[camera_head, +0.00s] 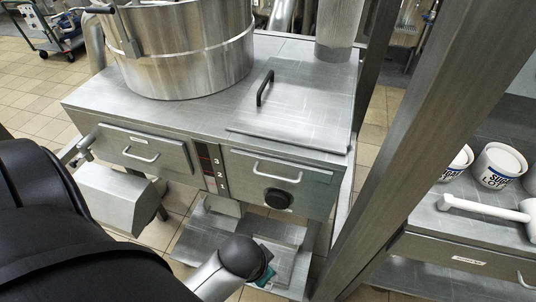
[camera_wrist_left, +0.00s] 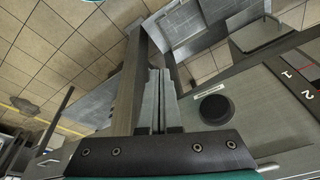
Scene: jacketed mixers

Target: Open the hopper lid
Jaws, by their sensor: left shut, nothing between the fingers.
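The hopper lid (camera_head: 296,105) is a flat brushed-metal plate with a black bar handle (camera_head: 265,88) near its left edge. It lies flat and closed on the right part of the steel machine top. My left arm comes in from the lower left in the head view. Its wrist end is low, in front of the machine and below the lid; the fingers are hidden there. In the left wrist view my left gripper (camera_wrist_left: 156,75) is shut and empty, with a round black knob (camera_wrist_left: 215,108) on the machine front beside it. My right gripper is not in view.
A large steel bowl (camera_head: 185,55) stands left of the lid. A metal post (camera_head: 415,130) rises right of the machine. A side bench holds white tubs (camera_head: 498,166) and a white mallet (camera_head: 485,208). Drawers with handles (camera_head: 277,173) line the machine front.

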